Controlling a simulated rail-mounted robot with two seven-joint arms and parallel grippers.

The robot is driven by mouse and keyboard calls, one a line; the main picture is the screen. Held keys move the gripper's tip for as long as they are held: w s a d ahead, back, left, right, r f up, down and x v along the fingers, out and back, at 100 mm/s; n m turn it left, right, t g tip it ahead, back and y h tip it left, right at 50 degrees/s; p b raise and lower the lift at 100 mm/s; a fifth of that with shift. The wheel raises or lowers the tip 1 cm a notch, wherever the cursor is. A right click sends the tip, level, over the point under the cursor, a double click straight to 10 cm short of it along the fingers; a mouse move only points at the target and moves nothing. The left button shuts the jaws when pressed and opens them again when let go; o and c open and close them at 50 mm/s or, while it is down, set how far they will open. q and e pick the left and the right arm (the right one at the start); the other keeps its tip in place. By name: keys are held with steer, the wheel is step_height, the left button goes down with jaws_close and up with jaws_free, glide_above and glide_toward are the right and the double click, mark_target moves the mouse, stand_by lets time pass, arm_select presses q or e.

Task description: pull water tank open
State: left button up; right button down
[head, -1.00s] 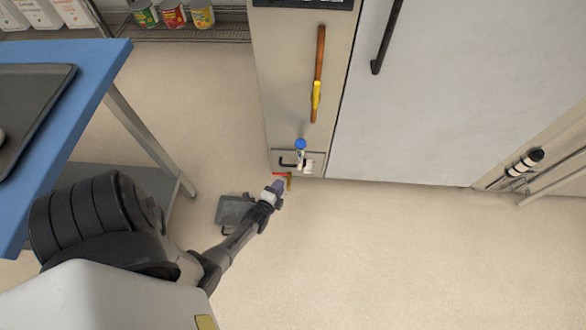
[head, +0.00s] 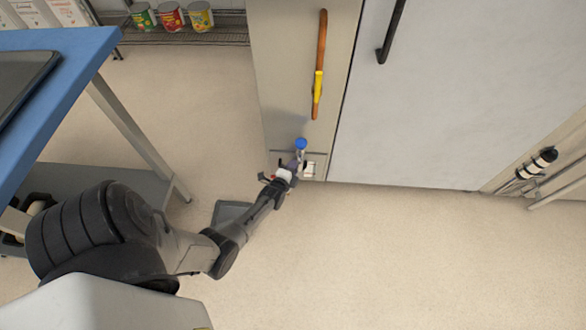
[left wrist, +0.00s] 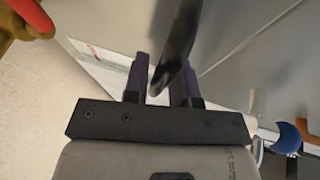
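The water tank (head: 311,168) is a small panel low on the front of the tall oven; my gripper hides most of it in the head view. Its dark curved handle (left wrist: 178,45) shows in the left wrist view, running between my two fingertips. My left gripper (head: 294,167) is at the tank front, and it also shows in the left wrist view (left wrist: 162,80). Its fingers are apart, one on each side of the handle; I cannot tell whether they touch it. My right gripper is not in view.
A blue-ended valve (head: 301,144) is just above the gripper, and a red lever (left wrist: 30,15) on a brass fitting is close by. An orange-and-yellow bar handle (head: 319,70) is higher up. A blue-topped table (head: 60,85) stands left. Floor at right is clear.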

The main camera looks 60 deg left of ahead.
arm_select(q)
steer(key=shift+c, duration=0.3)
jaws_close()
